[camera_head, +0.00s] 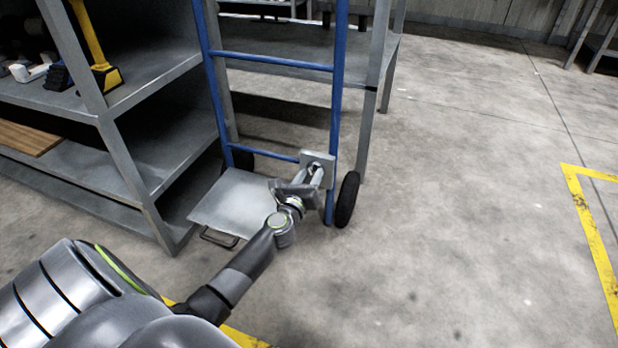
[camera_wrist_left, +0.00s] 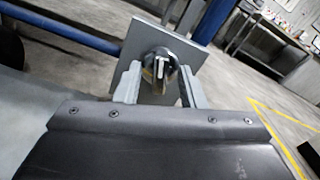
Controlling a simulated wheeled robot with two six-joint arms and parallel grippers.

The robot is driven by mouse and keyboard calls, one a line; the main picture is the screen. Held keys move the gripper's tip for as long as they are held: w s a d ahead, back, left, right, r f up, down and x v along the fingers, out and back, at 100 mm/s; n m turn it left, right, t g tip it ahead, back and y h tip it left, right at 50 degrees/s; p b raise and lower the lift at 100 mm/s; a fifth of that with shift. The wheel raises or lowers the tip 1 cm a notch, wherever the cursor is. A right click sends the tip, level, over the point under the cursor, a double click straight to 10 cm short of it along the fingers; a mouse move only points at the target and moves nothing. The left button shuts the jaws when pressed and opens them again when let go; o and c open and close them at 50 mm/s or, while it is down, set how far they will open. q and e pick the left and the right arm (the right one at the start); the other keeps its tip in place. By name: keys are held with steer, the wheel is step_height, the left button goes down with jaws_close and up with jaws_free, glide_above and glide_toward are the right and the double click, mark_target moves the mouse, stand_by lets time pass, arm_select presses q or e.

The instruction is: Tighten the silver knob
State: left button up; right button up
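The silver knob (camera_wrist_left: 161,66) sits on a square grey metal plate (camera_wrist_left: 128,72) in the left wrist view. In the head view the plate (camera_head: 326,160) is fixed to the lower right of a blue hand truck frame (camera_head: 338,95). My left gripper (camera_head: 313,178) reaches up to the plate. In the left wrist view its two fingers (camera_wrist_left: 160,90) stand apart, one on each side of the knob. I cannot tell whether either finger touches it. In the head view the knob is mostly hidden by the gripper. My right gripper is not in view.
The hand truck's toe plate (camera_head: 240,203) lies left of my gripper, and its black wheel (camera_head: 347,199) stands close to the right. A grey shelf (camera_head: 120,150) with tools is at left. A grey table (camera_head: 290,62) stands behind. The concrete floor at right is clear.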

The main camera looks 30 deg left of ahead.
arm_select(q)
steer(key=shift+c, duration=0.2)
jaws_close()
steer(key=shift+m, duration=0.3)
